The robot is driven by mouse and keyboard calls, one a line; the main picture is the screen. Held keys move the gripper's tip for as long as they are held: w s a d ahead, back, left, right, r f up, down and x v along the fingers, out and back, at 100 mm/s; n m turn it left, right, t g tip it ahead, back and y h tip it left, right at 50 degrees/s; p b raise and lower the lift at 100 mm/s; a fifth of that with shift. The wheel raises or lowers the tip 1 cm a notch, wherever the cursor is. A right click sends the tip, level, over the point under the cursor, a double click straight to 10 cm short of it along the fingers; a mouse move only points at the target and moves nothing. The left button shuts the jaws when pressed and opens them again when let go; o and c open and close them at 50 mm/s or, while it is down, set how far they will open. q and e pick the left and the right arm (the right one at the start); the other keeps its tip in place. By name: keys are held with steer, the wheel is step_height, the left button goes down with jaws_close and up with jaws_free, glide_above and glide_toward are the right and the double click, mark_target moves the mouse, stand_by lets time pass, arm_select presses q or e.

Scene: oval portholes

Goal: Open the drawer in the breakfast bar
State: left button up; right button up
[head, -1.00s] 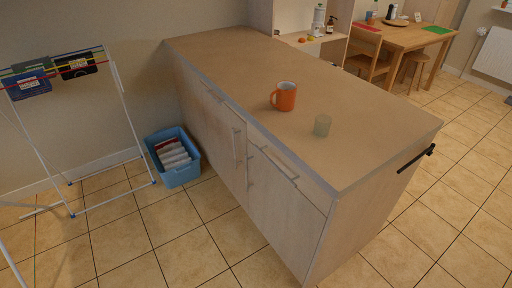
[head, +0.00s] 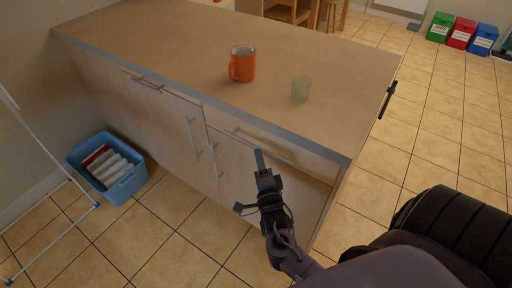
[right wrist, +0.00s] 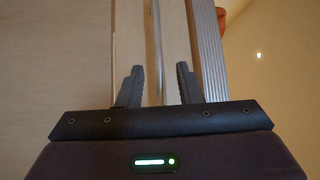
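The breakfast bar (head: 300,50) has a tan top and pale wooden fronts. Its right drawer (head: 312,166) sits under the top's grey edge and looks shut, with a thin metal bar handle (head: 246,136) partly hidden by my gripper. My right gripper (head: 251,182) is open in front of this drawer. In the right wrist view the handle bar (right wrist: 157,40) runs upright between the two spread fingers of my right gripper (right wrist: 160,82); I cannot tell whether they touch it. My left gripper is not in view.
A blue basket (head: 122,183) is on the floor at the left, near a white drying rack (head: 40,150). Coloured bins (head: 461,33) stand far right. A dark bar (head: 387,100) juts from the bar's right end.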

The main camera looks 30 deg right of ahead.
mark_target(256, 146)
steer(key=shift+x, duration=2.75)
steer(key=shift+w+a+f, duration=0.1)
steer(key=shift+f, duration=0.05)
jaws_close()
